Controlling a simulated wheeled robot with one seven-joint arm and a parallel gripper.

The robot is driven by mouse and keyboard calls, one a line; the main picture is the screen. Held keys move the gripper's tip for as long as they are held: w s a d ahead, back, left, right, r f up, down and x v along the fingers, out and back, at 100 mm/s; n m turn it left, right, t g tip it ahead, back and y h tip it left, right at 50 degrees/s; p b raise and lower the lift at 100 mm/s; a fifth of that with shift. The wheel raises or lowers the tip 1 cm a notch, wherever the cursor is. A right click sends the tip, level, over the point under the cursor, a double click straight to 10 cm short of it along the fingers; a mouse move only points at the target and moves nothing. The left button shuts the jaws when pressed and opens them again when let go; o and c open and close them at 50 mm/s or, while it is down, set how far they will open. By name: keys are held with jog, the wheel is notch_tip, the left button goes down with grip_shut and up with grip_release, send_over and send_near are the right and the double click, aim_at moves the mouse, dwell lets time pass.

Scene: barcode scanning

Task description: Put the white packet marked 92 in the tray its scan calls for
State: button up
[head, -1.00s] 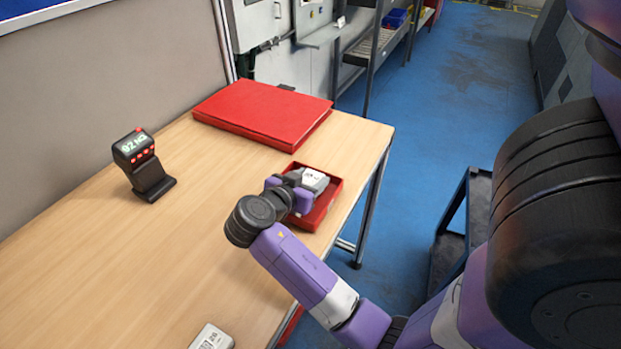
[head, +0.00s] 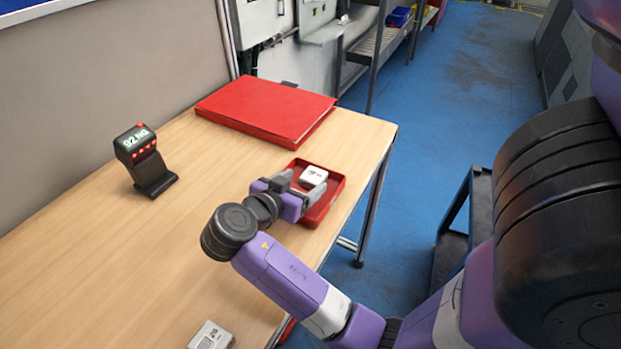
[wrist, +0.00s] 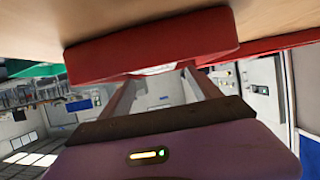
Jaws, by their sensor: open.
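A white packet (head: 313,176) lies in the small red tray (head: 326,208) at the right edge of the table in the head view. Its marking is too small to read. In the wrist view the red tray (wrist: 150,48) shows upside down beyond my fingers, with a sliver of the white packet (wrist: 160,68).
A large red flat box or binder (head: 265,107) lies at the back of the table. The middle of the wooden table (head: 110,250) is clear. A dark cart (head: 455,230) stands right of the table.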

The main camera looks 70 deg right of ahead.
jog(key=v, duration=0.6)
jog(key=shift+a, duration=0.1)
dwell(0.5)
